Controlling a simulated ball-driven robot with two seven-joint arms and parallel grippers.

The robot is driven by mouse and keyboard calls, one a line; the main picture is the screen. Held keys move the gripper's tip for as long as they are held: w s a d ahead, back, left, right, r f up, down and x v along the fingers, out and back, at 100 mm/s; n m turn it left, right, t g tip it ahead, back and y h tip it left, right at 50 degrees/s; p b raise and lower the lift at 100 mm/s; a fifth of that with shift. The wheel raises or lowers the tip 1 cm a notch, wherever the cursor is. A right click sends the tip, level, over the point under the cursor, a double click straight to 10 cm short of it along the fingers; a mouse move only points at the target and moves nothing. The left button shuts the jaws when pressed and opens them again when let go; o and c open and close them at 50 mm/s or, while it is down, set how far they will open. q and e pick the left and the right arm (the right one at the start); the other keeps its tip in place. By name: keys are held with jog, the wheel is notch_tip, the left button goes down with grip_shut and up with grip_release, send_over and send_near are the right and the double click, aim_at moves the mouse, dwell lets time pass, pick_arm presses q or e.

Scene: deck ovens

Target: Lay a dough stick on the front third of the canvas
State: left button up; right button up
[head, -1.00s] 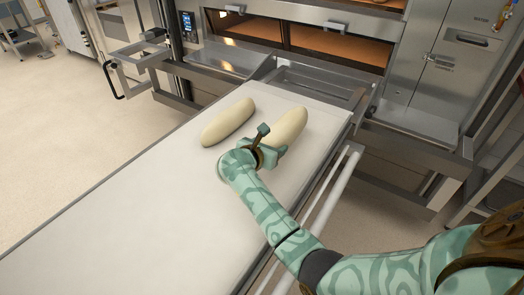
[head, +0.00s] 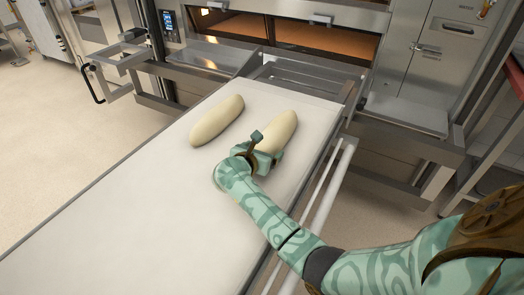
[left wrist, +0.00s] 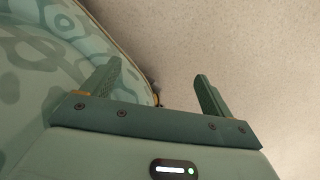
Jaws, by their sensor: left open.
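The canvas (head: 130,205) is a long pale surface reaching from the lower left toward the oven. Two pale dough sticks lie at its oven end: a left dough stick (head: 217,121) and a right dough stick (head: 277,131). My right gripper (head: 266,147) is at the near end of the right dough stick, one finger standing up to its left. Its hand hides that end, so I cannot tell whether the fingers press on the dough. My left gripper (left wrist: 158,72) shows only in the left wrist view, its fingers apart with nothing between them.
A deck oven (head: 300,32) with a lit opening stands beyond the canvas. A metal rail (head: 315,200) runs along the right edge. The near part of the canvas is bare, and clear floor (head: 60,130) lies to the left.

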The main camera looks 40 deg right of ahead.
jog(key=shift+r, duration=0.2)
jog(key=p+v, duration=0.3)
jog(key=v, duration=0.4)
jog(key=shift+r, duration=0.15)
jog(key=p+v, duration=0.1)
jog(key=v, duration=0.3)
jog(key=shift+s, duration=0.1)
jog(key=shift+s+a, duration=0.15)
jog(key=shift+a, duration=0.2)
pick_arm(q)
jog(key=r, duration=0.2)
jog(key=w+d+r, duration=0.1)
jog(key=shift+d+r+n+t, duration=0.1)
jog(key=shift+r+n+t, duration=0.05)
jog(key=shift+n+t, duration=0.15)
jog(key=shift+s, duration=0.15)
